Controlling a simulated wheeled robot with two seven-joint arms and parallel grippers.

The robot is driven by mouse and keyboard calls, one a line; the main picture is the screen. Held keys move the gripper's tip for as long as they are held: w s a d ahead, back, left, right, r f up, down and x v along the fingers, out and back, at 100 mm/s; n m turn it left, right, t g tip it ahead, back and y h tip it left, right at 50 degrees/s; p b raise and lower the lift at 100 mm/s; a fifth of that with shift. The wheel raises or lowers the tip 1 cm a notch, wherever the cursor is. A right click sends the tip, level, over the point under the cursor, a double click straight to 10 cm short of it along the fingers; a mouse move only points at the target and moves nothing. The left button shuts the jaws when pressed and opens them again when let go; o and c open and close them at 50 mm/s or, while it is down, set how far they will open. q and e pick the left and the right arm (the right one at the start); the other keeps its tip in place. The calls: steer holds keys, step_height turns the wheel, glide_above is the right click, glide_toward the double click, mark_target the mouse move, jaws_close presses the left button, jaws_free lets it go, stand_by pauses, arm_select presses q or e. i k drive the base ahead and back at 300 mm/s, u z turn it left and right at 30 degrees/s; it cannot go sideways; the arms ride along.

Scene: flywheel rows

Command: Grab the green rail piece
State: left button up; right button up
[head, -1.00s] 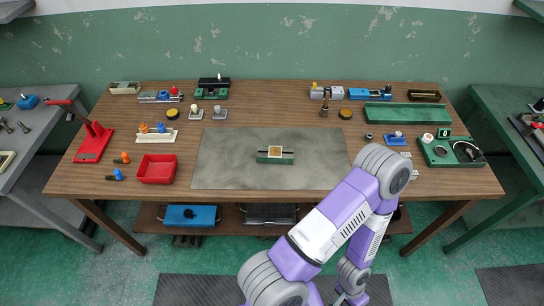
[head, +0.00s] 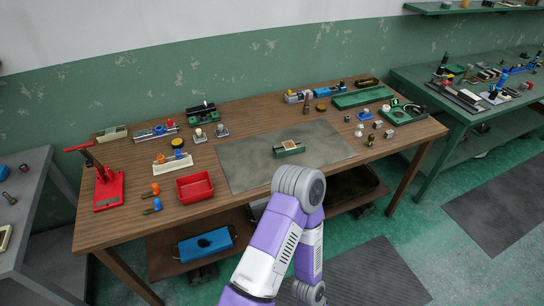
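A small green block with a pale tan top (head: 289,149) lies on the grey mat (head: 245,172) in the middle of the wooden workbench. A long green tray-like piece (head: 362,98) lies at the back right of the bench. A green and black fixture (head: 201,113) stands at the back left. I cannot tell for certain which of these is the rail piece. One purple and white arm of mine is bent in front of the bench, its elbow just before the mat. Neither gripper shows in the head view.
A red tray (head: 195,187) and a red lever press (head: 106,186) stand on the left of the bench. A blue bin (head: 205,245) is on the shelf below. A green side bench (head: 424,82) with parts stands at right. The mat is mostly bare.

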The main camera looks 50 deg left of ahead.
mark_target(290, 147)
steer(key=u, duration=1.55)
